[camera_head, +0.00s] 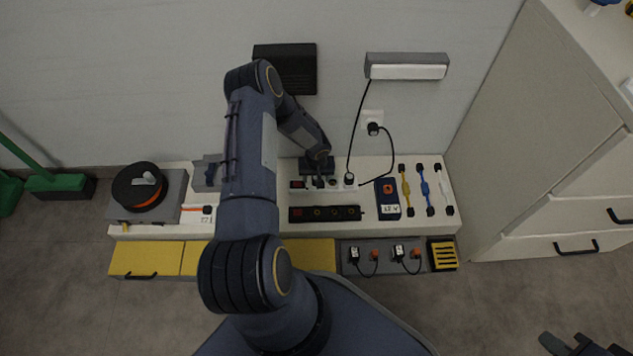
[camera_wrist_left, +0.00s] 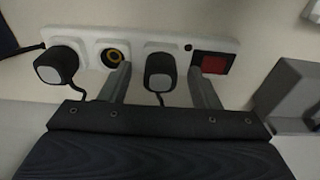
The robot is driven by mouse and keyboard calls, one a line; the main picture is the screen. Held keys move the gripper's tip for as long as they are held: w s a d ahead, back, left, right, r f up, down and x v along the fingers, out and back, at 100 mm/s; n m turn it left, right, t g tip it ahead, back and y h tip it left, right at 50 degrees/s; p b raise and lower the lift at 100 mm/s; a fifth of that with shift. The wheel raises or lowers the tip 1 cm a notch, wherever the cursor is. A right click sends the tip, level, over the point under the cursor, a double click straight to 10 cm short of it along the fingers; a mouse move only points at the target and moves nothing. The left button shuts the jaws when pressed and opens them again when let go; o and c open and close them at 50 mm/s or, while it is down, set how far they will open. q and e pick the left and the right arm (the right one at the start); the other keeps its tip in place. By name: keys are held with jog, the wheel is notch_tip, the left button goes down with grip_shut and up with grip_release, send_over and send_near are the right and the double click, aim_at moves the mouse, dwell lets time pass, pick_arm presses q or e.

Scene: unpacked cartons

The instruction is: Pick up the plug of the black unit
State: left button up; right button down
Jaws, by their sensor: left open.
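The black unit (camera_head: 295,68) is mounted on the wall, partly hidden by my left arm. A white power strip (camera_head: 335,185) lies on the bench below it; the strip also shows in the left wrist view (camera_wrist_left: 130,43). My left gripper (camera_head: 318,182) is over the strip, open. In the left wrist view its fingers stand on either side of a dark plug (camera_wrist_left: 160,72) seated in the strip, with a cord curving down. I cannot trace this cord to the black unit. A second plug (camera_wrist_left: 58,66) sits beyond one finger. My right gripper (camera_head: 572,345) is at the bottom right edge, partly cut off.
A wall lamp (camera_head: 408,68) has a cord running to the strip. A wall-socket plug (camera_head: 373,128) has another cord. A black strip (camera_head: 325,213), a blue meter (camera_head: 388,198) and several coloured leads crowd the bench. A cable reel (camera_head: 142,187) stands left; a white cabinet (camera_head: 540,130) stands right.

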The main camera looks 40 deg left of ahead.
pick_arm(q)
jog(key=shift+c, duration=0.2)
grip_shut()
jog(key=shift+r, duration=0.15)
jog(key=shift+r, duration=0.35)
notch_tip(320, 180, up, 2)
jog(key=shift+r+p, duration=0.1)
jog(key=shift+p, duration=0.65)
jog(key=s+d+r, duration=0.7)
jog(key=s+r, duration=0.3)
jog(key=s, duration=0.2)
jog(key=shift+d, duration=0.15)
